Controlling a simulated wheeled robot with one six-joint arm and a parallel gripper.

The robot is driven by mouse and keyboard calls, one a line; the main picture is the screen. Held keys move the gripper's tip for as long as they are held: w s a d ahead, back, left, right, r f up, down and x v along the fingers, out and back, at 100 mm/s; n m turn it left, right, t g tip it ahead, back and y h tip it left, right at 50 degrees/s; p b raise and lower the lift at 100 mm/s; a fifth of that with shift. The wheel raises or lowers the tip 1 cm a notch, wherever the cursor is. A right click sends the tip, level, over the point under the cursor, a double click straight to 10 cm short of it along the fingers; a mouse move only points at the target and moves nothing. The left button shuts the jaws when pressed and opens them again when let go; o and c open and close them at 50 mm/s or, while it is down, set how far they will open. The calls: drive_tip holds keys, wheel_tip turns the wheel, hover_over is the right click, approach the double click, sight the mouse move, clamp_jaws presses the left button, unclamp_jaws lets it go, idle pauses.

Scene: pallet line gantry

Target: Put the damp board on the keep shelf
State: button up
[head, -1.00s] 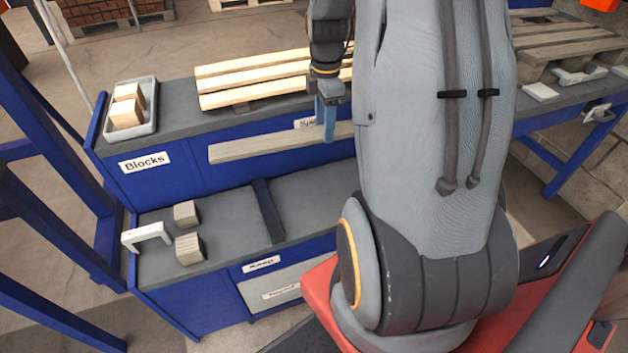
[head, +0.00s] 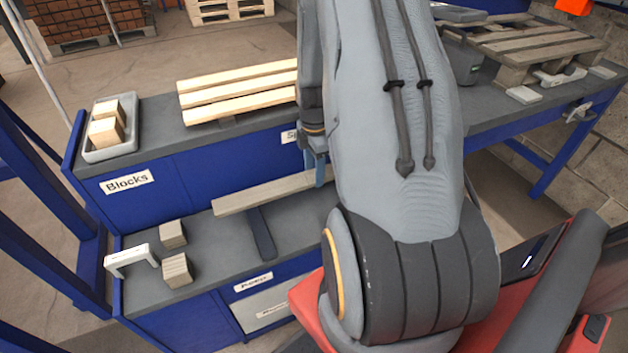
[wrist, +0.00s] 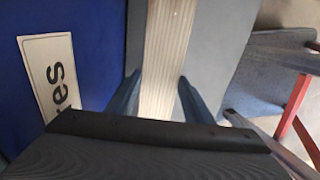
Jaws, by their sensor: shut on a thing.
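The damp board (head: 262,193) is a long, pale grey-brown plank, lying level lengthwise over the lower keep shelf (head: 212,250), which has a grey top and a Keep label (head: 253,282). My gripper (head: 320,172) is shut on the board near its right end; my arm hides what lies beyond. In the wrist view the board (wrist: 169,40) runs between the two blue fingers of my gripper (wrist: 160,90). The board hangs near the shelf's back, over a dark divider strip (head: 262,238). I cannot tell whether it touches anything.
Two small blocks (head: 176,270) and a white bracket (head: 131,258) stand on the shelf's left part. Above and behind are a blocks bin (head: 107,150) and pale slats (head: 240,92) on the upper bench. The shelf right of the divider looks clear.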

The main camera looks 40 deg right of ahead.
drive_tip(key=shift+f, duration=2.05)
drive_tip(key=shift+f, duration=0.1)
drive_tip(key=o, duration=1.2)
